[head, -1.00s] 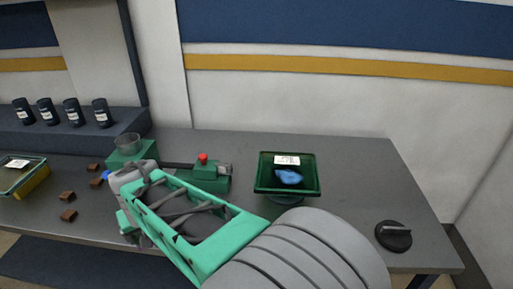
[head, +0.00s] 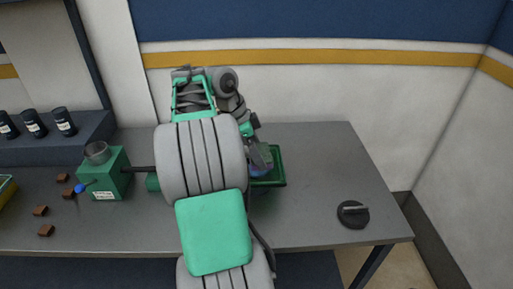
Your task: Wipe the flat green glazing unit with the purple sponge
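The flat green glazing unit (head: 280,175) lies on the grey table, right of the middle. My arm covers most of it; only its right part and edge show. My gripper (head: 261,158) points down over its left part, mostly hidden behind my arm, and I cannot tell how its fingers stand. A bluish-purple patch (head: 262,167) shows just under the gripper; I cannot tell whether it is the purple sponge or the blue smear on the glass. No sponge shows clearly elsewhere.
A green device (head: 112,172) with a grey cup stands at the left, near several brown blocks (head: 41,210). Dark bottles (head: 64,122) stand on a raised shelf. A black round handled piece (head: 353,213) lies at the right front. The table between it and the unit is clear.

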